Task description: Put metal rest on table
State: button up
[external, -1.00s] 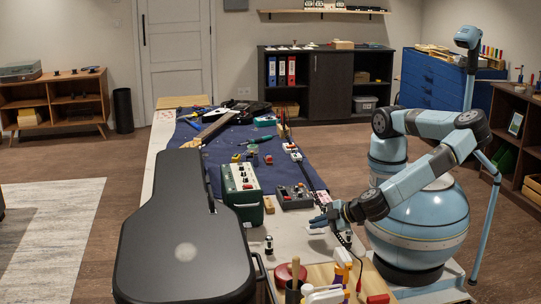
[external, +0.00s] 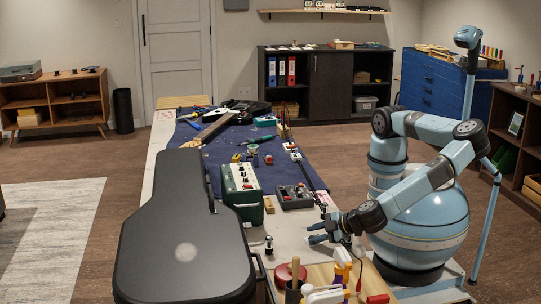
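My gripper (external: 313,232) is over the near right part of the white table (external: 290,238), just above its surface. Its two fingers point left and look spread apart, with nothing visible between them. I cannot make out the metal rest for certain at this size. A small pale item (external: 326,200) lies on the table just beyond my gripper, and I cannot tell what it is.
A black guitar case (external: 180,240) fills the table's left side. A green amplifier (external: 241,190) and a grey pedal (external: 294,197) stand beyond my gripper. Bottles (external: 340,272) and a red round item (external: 285,274) stand nearer. Bare white table lies left of my gripper.

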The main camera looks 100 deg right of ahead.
jog(key=v, duration=1.2)
